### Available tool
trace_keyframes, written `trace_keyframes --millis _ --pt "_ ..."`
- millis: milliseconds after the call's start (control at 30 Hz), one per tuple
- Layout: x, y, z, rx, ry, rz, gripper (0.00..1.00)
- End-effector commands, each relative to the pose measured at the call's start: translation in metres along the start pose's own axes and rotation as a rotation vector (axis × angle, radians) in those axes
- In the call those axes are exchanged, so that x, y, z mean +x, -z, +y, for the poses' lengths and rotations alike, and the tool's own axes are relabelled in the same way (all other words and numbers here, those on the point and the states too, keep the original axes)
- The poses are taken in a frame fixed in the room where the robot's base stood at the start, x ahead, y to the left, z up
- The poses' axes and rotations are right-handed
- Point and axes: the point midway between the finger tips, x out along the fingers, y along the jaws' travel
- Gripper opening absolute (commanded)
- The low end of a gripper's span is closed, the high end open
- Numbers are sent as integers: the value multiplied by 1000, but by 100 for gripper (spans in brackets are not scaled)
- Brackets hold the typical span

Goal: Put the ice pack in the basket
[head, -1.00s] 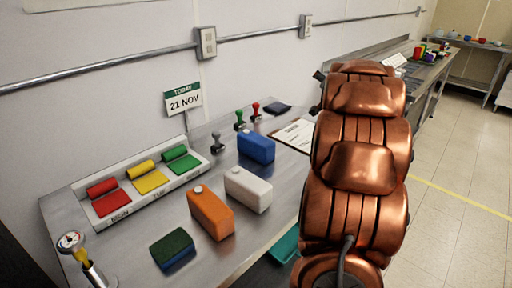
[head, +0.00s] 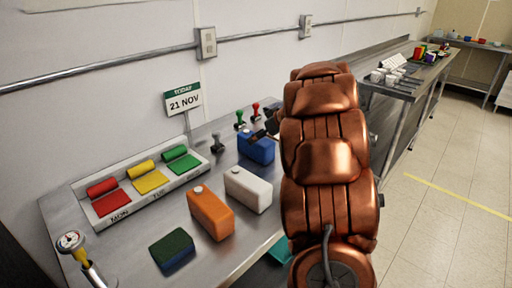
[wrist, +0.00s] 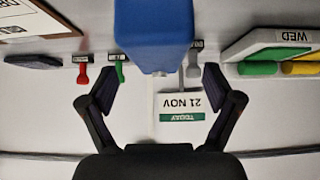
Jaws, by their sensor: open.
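A blue block-shaped pack (head: 257,148) stands upright on the steel counter (head: 226,265), behind a similar white one (head: 248,189) and an orange one (head: 209,213). I cannot tell for certain which is the ice pack. My gripper (wrist: 160,88) is open and empty. In the wrist view, which looks upside down, the blue pack (wrist: 166,32) is beyond the fingertips, in line with the gap between them. In the head view a dark part of the gripper shows beside the blue pack; my arm hides the rest. A teal edge (head: 281,249) low beside the counter may be the basket, mostly hidden.
A tray of red, yellow and green items (head: 194,174) lies along the wall.

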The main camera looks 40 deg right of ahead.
Motion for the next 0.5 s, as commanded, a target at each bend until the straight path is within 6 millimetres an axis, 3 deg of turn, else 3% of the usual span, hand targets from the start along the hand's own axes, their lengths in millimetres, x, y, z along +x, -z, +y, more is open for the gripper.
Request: trace_keyframes --millis 500 --pt "50 -4 1 3 5 3 90"
